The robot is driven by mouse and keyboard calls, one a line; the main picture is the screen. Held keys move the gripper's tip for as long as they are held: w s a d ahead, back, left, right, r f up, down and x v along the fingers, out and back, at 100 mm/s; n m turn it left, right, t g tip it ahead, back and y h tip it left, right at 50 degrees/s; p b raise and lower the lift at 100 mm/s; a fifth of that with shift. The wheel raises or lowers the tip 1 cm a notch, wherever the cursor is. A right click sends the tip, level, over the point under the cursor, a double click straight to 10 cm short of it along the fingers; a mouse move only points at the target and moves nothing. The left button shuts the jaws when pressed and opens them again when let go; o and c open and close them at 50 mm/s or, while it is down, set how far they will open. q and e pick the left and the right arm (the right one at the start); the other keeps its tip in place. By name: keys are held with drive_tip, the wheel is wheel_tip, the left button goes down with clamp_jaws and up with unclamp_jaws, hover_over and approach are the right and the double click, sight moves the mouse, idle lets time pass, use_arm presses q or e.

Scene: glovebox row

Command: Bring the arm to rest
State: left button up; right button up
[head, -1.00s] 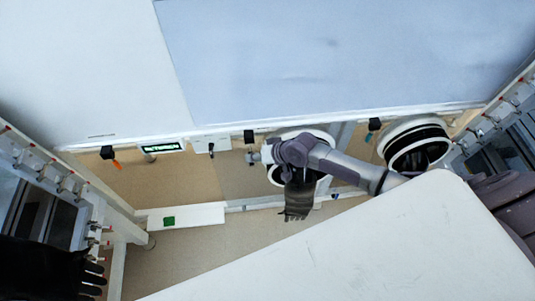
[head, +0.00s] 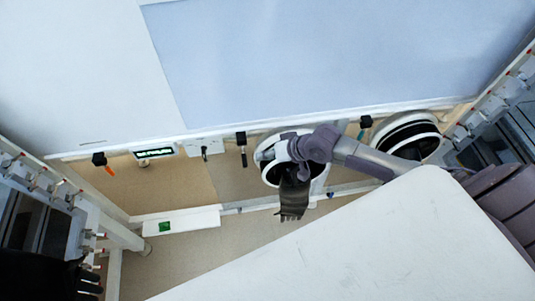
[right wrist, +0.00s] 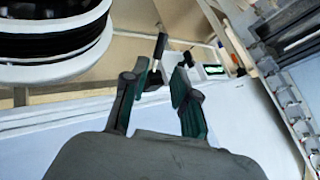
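My right arm comes in from the right in the head view. Its gripper (head: 284,151) is in front of the middle glove port (head: 268,172), small and hard to make out there. In the right wrist view the two fingers of the right gripper (right wrist: 160,76) stand apart with nothing held between them. A dark-handled tool (right wrist: 158,50) shows beyond the gap, apart from the fingers as far as I can tell. My left gripper is not in view.
A black glove (head: 293,199) hangs from the middle port, just below the arm. Another round port (head: 408,128) is to the right. Black holders (head: 241,137) and a small lit display (head: 154,153) line the panel edge. A white table (head: 400,240) fills the lower right.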

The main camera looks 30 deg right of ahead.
idle(0.4)
drive_tip(key=s+d+f+h+b, duration=0.1)
drive_tip(key=d+f, duration=0.2)
drive_tip(key=f, duration=0.4)
drive_tip(key=d+f+h+b, duration=0.1)
drive_tip(key=d+f, duration=0.2)
drive_tip(key=f, duration=0.4)
drive_tip(key=s+d+f+g+h+b, duration=0.1)
drive_tip(key=s+f, duration=0.4)
drive_tip(key=f, duration=0.3)
drive_tip(key=s+d+f+h+b, duration=0.1)
drive_tip(key=s+d+f, duration=0.1)
drive_tip(key=s+f, duration=0.5)
drive_tip(key=s+a+f+n+g, duration=0.1)
drive_tip(key=s+a+f, duration=0.1)
drive_tip(key=s+f, duration=0.3)
drive_tip(key=s+a+f+n+g+b, duration=0.1)
drive_tip(key=s+f, duration=0.3)
drive_tip(key=s, duration=0.8)
drive_tip(key=s+a+f+n+g+h, duration=0.1)
drive_tip(key=s+a+f+n+g, duration=0.1)
drive_tip(key=s+f, duration=0.3)
drive_tip(key=s+a, duration=0.1)
drive_tip(key=s, duration=0.3)
drive_tip(key=shift+s+a+f+g, duration=0.15)
drive_tip(key=shift+s+f+g, duration=0.05)
drive_tip(key=shift+f+g, duration=0.2)
